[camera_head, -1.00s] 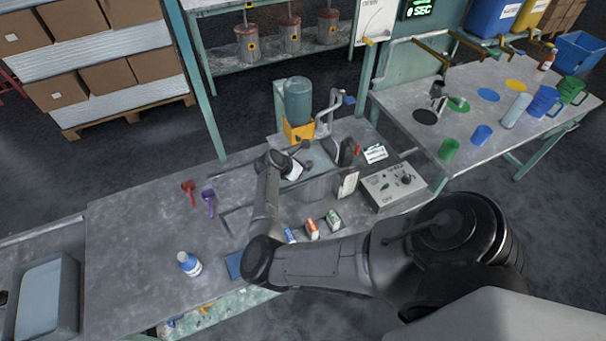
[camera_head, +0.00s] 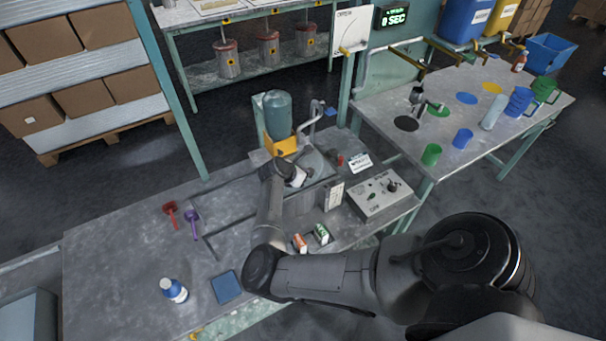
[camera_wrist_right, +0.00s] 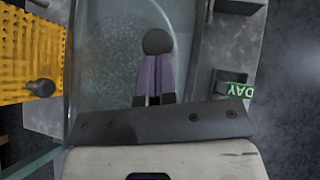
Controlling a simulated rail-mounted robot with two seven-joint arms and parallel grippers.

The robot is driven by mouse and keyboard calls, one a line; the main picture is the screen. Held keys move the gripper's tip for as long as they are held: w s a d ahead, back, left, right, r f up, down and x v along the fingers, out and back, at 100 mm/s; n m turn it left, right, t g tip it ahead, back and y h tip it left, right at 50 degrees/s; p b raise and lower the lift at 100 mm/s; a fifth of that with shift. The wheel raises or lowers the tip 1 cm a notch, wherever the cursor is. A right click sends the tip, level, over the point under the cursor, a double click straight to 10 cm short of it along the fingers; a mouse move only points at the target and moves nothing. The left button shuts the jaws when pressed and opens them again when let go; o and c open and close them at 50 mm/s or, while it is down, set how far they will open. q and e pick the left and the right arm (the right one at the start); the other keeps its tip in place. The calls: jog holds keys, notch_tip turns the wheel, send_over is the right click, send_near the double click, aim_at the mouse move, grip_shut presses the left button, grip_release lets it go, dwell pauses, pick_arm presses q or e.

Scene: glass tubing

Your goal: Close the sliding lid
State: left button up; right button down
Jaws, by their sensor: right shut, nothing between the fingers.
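A grey metal tank (camera_head: 304,201) stands on the bench, with two dark rails (camera_head: 228,222) running out to its left. A flat grey surface that looks like the sliding lid (camera_head: 320,163) shows at the tank's top; how much it covers is unclear. In the right wrist view a dark round knob (camera_wrist_right: 157,41) stands on a pale, speckled panel. My right gripper (camera_wrist_right: 154,95) is shut and empty, its purplish-grey fingers reaching to the knob; contact is unclear. In the head view the gripper (camera_head: 298,178) is over the tank, and my arm hides part of it. My left gripper is out of view.
A control box (camera_head: 378,196) stands right of the tank, and a yellow stand (camera_head: 281,146) with a blue-grey bottle (camera_head: 278,112) behind it. Small cartons (camera_head: 321,233) lie in front. Red (camera_head: 171,213) and purple scoops (camera_head: 192,222) lie on the left bench, which is mostly clear.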

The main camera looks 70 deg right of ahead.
jog(key=shift+w+a+f, duration=0.1)
jog(key=shift+w+a, duration=0.05)
jog(key=shift+a, duration=0.3)
jog(key=a, duration=0.1)
jog(key=w+a+b, duration=0.1)
jog(key=a, duration=0.1)
jog(key=shift+w+b, duration=0.3)
jog(key=v, duration=1)
jog(key=shift+d, duration=0.2)
